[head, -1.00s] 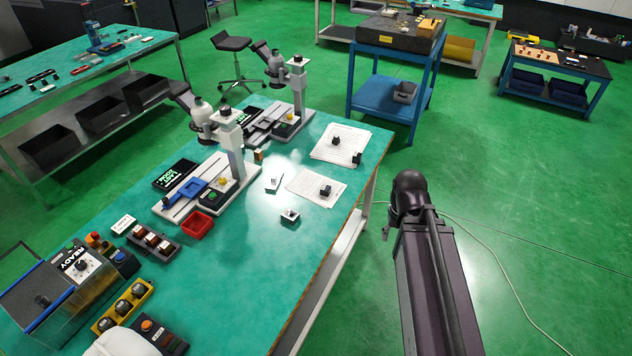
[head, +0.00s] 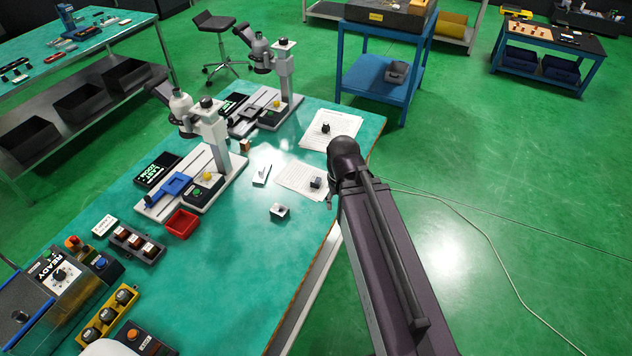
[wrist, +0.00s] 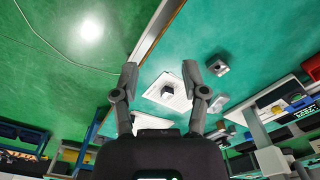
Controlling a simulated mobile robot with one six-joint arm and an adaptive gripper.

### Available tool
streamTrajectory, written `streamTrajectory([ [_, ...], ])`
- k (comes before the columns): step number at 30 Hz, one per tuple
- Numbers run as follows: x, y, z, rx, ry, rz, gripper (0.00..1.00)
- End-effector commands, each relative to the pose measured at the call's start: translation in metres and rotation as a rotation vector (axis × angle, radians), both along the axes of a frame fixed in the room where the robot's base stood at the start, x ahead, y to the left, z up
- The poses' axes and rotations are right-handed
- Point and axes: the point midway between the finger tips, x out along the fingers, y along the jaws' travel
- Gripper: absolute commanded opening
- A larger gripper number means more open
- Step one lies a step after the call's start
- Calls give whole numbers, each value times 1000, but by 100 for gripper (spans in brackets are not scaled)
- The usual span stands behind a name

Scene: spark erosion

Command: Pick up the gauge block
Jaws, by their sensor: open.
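My gripper (wrist: 161,78) is open and empty in the wrist view, with its fingers wide apart above the table edge. I cannot tell for sure which small piece is the gauge block. A dark grey block (head: 316,182) sits on the nearer paper sheet (head: 293,177); a block on paper (wrist: 167,93) shows just below the fingertips in the wrist view. A grey metal block with a light top (head: 279,211) stands on the bare teal table; a similar block (wrist: 217,68) lies right of the right finger. A pale upright piece (head: 261,174) stands left of the paper.
Two microscope stands (head: 212,140) (head: 282,75) stand along the table (head: 230,270). A red tray (head: 181,224) and control boxes lie at the left. A dark knob-like piece (head: 325,128) sits on the farther sheet (head: 340,121). Bare tabletop is free around the metal block.

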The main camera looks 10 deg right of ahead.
Motion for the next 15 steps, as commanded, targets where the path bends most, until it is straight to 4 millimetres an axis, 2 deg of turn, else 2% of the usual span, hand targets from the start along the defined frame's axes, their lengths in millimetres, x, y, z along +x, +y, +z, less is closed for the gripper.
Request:
streamTrajectory([
  [2,0,0,0,0,0,0,57],
  [3,0,0,0,0,0,0,63],
  [6,1,0,0,0,0,-5,91],
  [11,9,0,-3,0,0,-51,91],
  [12,12,6,-5,0,0,-69,91],
  [15,25,8,-9,0,0,-146,91],
])
